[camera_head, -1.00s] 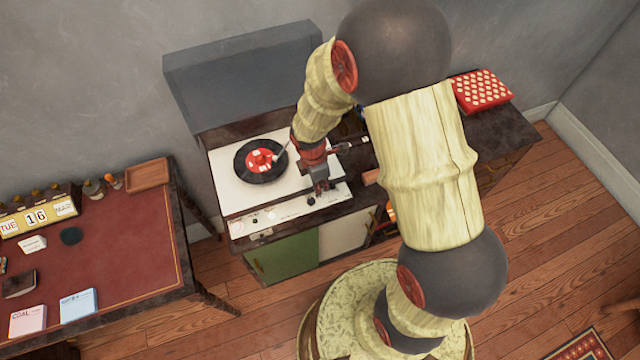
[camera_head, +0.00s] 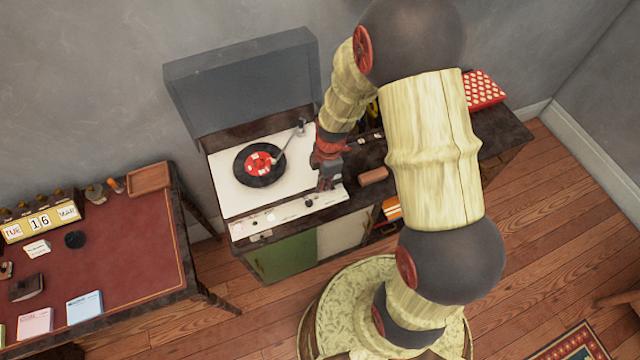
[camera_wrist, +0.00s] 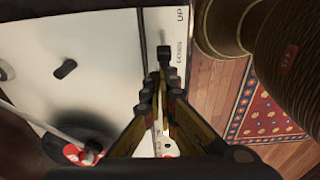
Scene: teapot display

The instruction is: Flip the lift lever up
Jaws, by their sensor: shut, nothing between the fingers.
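The record player (camera_head: 228,196) has a white deck and an open lid. Its tonearm (camera_head: 289,144) reaches onto a black record with a red label (camera_head: 262,163). My gripper (camera_head: 326,187) is shut and empty over the deck's right front corner. In the wrist view, my closed fingertips (camera_wrist: 162,82) point at a small dark lever (camera_wrist: 164,53) by the deck's edge strip, near the printed word "UP". The lever looks very close to the fingertips; I cannot tell whether they touch. In the head view, my gripper hides the lever.
The open lid (camera_head: 240,85) stands behind the deck. A small dark peg (camera_wrist: 65,68) sits on the deck. A brown block (camera_head: 373,176) lies on the cabinet right of my gripper. A desk (camera_head: 120,240) stands at the left, with floor between.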

